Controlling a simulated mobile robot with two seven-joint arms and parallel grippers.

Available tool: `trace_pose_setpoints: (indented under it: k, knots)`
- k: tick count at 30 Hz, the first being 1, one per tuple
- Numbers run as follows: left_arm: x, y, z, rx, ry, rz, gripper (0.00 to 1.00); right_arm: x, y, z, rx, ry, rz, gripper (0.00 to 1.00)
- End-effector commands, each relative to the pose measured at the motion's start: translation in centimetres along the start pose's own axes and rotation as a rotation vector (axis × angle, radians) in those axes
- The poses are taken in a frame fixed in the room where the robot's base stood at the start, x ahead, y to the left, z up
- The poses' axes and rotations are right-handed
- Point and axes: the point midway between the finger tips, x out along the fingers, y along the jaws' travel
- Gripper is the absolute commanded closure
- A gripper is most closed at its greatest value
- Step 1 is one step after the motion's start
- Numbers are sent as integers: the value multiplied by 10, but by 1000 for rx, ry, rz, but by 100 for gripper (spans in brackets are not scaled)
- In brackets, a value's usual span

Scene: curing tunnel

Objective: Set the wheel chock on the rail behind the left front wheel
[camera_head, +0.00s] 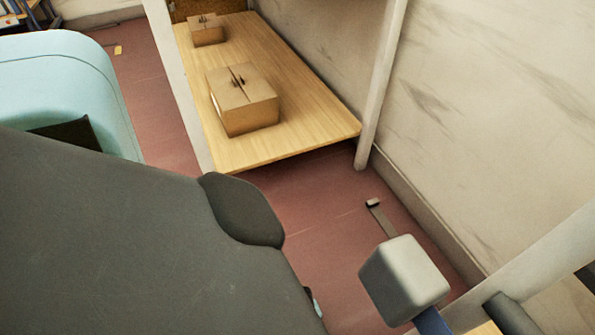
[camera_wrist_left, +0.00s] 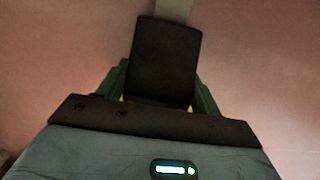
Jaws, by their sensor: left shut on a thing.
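In the left wrist view a dark, blocky piece, apparently the wheel chock (camera_wrist_left: 165,55), sits between the green fingers of my left gripper (camera_wrist_left: 158,80). The gripper is shut on it. Beyond its far end a pale grey strip, probably the rail (camera_wrist_left: 172,9), runs away over the reddish floor. In the head view a narrow grey strip, probably the same rail (camera_head: 385,222), lies on the floor and passes behind a pale grey block. My large dark arm hides the left gripper and chock there. I cannot make out the left front wheel. My right gripper is not in view.
The pale grey block (camera_head: 405,280) stands at lower right above a blue part (camera_head: 432,322). A wooden shelf (camera_head: 310,125) between pale posts holds cardboard boxes (camera_head: 243,100). A wall (camera_head: 480,120) bounds the right side. Red floor (camera_head: 325,245) is bare between my arm and the strip.

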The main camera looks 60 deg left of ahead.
Motion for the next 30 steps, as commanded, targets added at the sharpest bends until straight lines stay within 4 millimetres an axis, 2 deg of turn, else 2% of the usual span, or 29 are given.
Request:
trace_pose_setpoints:
  k: [3, 18, 19, 23, 30]
  knots:
    - [5, 4, 3, -1, -1, 3, 70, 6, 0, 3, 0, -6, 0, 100]
    - [9, 4, 4, -2, -1, 1, 70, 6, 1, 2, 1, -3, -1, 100]
    - [9, 3, 4, -1, -1, 1, 31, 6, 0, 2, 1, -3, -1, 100]
    - [8, 3, 4, -1, 0, 1, 14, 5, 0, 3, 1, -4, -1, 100]
    - [8, 3, 4, -1, 0, 1, 13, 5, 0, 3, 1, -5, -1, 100]
